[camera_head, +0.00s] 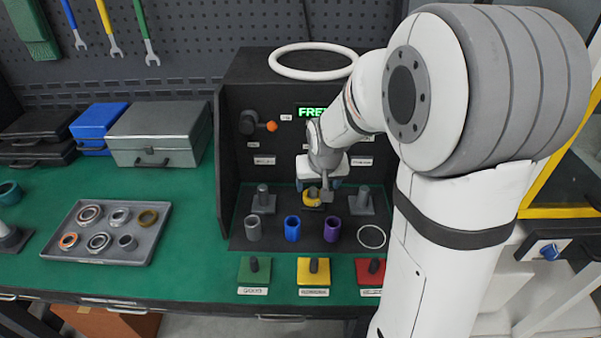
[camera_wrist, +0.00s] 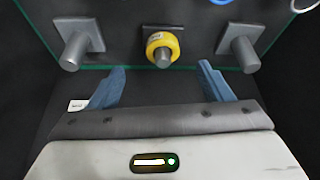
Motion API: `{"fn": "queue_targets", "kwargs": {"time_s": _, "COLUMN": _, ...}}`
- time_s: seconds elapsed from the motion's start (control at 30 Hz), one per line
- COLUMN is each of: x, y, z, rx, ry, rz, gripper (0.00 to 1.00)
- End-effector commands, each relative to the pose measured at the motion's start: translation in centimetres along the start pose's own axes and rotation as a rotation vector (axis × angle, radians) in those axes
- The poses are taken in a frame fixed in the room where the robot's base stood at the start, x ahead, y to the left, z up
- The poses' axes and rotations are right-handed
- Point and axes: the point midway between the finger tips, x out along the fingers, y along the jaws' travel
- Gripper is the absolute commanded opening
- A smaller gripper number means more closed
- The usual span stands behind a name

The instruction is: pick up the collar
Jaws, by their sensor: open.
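A yellow ring (camera_wrist: 154,42), which looks like the collar, sits around the middle grey post (camera_wrist: 164,60) in the wrist view. In the head view the yellow ring (camera_head: 311,200) is in the test bay, partly hidden by my gripper (camera_head: 322,184). My gripper also shows in the wrist view (camera_wrist: 162,70), with its two blue fingers wide apart and nothing between them. The fingertips lie to either side of the ring and short of it in the picture, and appear not to touch it.
Bare grey posts stand left (camera_wrist: 76,50) and right (camera_wrist: 240,48) of the ring. Grey (camera_head: 253,228), blue (camera_head: 292,228) and purple (camera_head: 332,230) sleeves stand in front. A grey tray (camera_head: 75,252) of rings lies left. Dark bay walls (camera_head: 228,160) enclose the posts.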

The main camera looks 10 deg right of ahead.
Motion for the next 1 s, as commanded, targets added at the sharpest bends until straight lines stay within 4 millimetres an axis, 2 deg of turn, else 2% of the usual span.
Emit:
{"fn": "queue_targets", "kwargs": {"time_s": 0.03, "x": 1.0, "y": -0.1, "z": -0.5, "rx": 0.002, "ry": 0.003, "rz": -0.001, "gripper": 0.73}}
{"fn": "queue_targets", "kwargs": {"time_s": 0.2, "x": 2.8, "y": -0.3, "z": -1.2, "rx": 0.004, "ry": 0.015, "rz": -0.003, "gripper": 0.73}}
{"fn": "queue_targets", "kwargs": {"time_s": 0.47, "x": 5.4, "y": -0.3, "z": -1.2, "rx": 0.003, "ry": 0.015, "rz": -0.003, "gripper": 0.73}}
{"fn": "queue_targets", "kwargs": {"time_s": 0.7, "x": 8.7, "y": -0.4, "z": -1.0, "rx": 0.003, "ry": 0.013, "rz": -0.003, "gripper": 0.73}}
{"fn": "queue_targets", "kwargs": {"time_s": 0.83, "x": 9.8, "y": -0.4, "z": -1.1, "rx": 0.003, "ry": 0.015, "rz": -0.003, "gripper": 0.73}}
{"fn": "queue_targets", "kwargs": {"time_s": 1.0, "x": 10.0, "y": -0.4, "z": -1.1, "rx": 0.003, "ry": 0.017, "rz": -0.004, "gripper": 0.73}}
